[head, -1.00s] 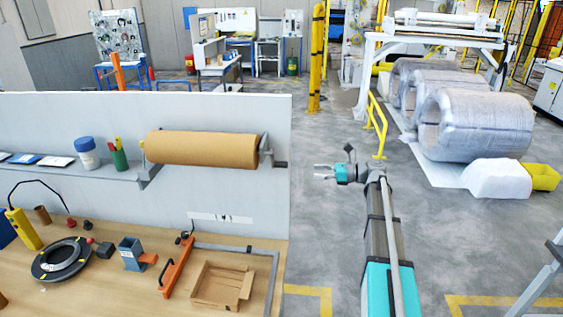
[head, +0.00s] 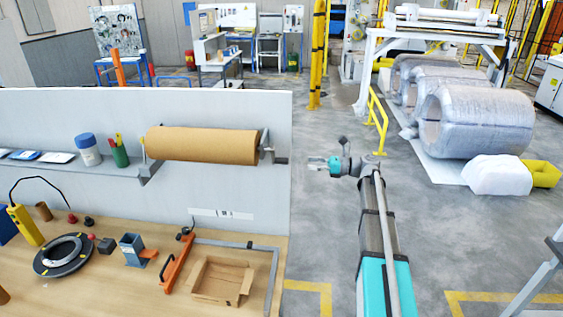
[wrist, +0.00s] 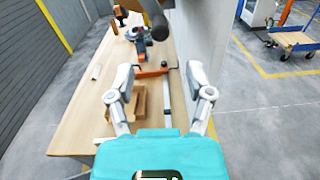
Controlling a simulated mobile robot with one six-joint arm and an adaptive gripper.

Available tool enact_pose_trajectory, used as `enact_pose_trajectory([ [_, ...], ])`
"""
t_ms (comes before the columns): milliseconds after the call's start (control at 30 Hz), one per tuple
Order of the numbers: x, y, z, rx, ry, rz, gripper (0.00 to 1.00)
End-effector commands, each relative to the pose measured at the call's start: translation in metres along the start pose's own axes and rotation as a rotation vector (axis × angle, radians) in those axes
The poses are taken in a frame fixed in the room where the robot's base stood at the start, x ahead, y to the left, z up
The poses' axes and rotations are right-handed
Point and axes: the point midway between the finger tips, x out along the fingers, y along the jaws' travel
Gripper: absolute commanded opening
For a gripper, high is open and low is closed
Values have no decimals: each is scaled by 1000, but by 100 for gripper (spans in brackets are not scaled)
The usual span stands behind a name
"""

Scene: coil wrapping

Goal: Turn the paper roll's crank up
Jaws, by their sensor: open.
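The brown paper roll (head: 203,145) lies level on a bracket at the white panel in the head view. The dark round crank handle (wrist: 159,30) shows ahead of and above the fingertips there. The rest of the crank is only partly visible.
The white panel (head: 230,200) stands close to the left of my gripper. Below it the workbench (head: 110,290) holds an open cardboard box (head: 220,280), an orange tool (head: 178,262) and a black ring (head: 63,255).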

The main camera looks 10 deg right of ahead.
Motion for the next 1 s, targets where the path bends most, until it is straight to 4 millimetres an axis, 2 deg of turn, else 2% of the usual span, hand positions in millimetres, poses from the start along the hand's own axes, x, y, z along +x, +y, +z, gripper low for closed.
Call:
enact_pose_trajectory([
  [400, 64, 0, 0, 0, 0, 2, 67],
  [600, 89, 0, 0, 0, 0, 1, 67],
  [800, 102, 0, 0, 0, 0, 0, 67],
  [1000, 105, 0, 0, 0, 0, -1, 67],
])
